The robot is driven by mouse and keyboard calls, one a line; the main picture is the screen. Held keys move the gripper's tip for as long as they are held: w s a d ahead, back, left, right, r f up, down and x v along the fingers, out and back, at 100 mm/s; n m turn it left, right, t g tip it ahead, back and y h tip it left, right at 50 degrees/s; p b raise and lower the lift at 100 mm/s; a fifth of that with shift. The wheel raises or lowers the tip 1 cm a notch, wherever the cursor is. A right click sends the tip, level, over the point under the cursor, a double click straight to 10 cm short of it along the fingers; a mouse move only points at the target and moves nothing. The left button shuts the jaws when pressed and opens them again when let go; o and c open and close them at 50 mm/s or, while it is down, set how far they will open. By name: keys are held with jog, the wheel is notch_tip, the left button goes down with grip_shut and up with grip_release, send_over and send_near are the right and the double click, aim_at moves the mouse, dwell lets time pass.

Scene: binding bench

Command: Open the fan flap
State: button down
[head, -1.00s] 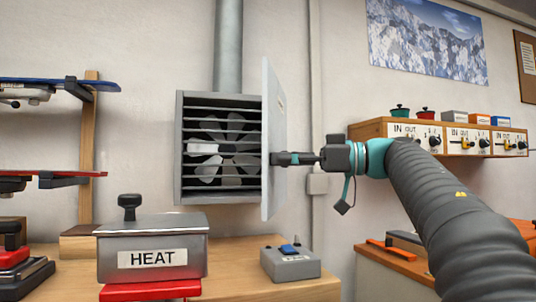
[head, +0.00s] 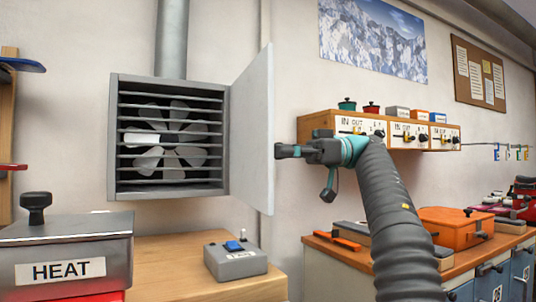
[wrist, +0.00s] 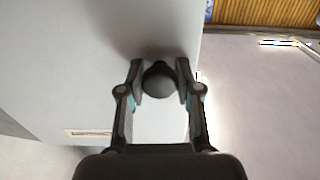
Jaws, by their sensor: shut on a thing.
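The fan flap (head: 252,130) is a flat grey panel hinged on the right side of the grey fan box (head: 114,140). It stands swung out to the right, and the slats and pale-bladed fan (head: 167,158) are uncovered. My gripper (head: 279,151) is at the flap's free edge, on its outer face. In the wrist view, my gripper (wrist: 160,75) is shut on a dark round knob (wrist: 159,82) on the flap (wrist: 70,60). The knob is hidden behind the flap and fingers in the head view.
A HEAT box (head: 65,255) with a black knob stands at lower left. A grey switch box (head: 235,262) sits on the wooden bench below the flap. A wooden IN/OUT shelf unit (head: 318,127) is on the wall at right, behind my arm. An orange box (head: 455,222) stands on the right-hand bench.

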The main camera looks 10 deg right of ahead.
dwell(0.3)
jog(key=c, duration=0.8)
grip_release()
jog(key=shift+a, duration=0.1)
